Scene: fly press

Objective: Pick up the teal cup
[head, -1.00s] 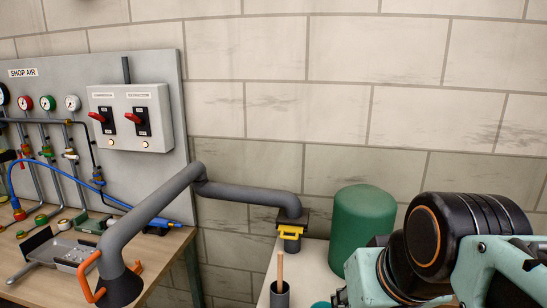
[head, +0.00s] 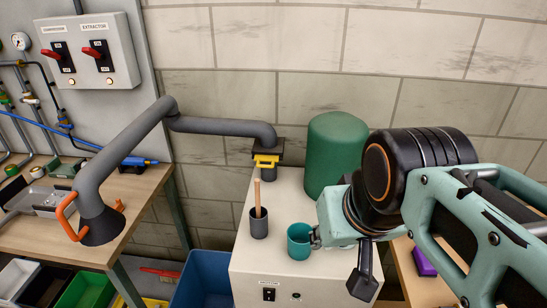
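The teal cup (head: 299,243) stands upright on the pale cabinet top, right of the dark grey cup with a wooden stick in it. My arm reaches in from the right, and its end is just right of the teal cup. A black part of my gripper (head: 363,276) hangs in front of the cabinet's right side. A small grey part shows close against the cup's right side; I cannot tell if it touches. The rest of my gripper is hidden behind my arm, so its opening is unclear.
A dark grey cup (head: 258,223) holds an upright wooden stick. A green cylinder (head: 335,150) stands behind the teal cup. A grey extraction pipe (head: 220,126) with a yellow-marked collar ends behind the cups. A blue bin (head: 205,280) stands left of the cabinet (head: 262,268).

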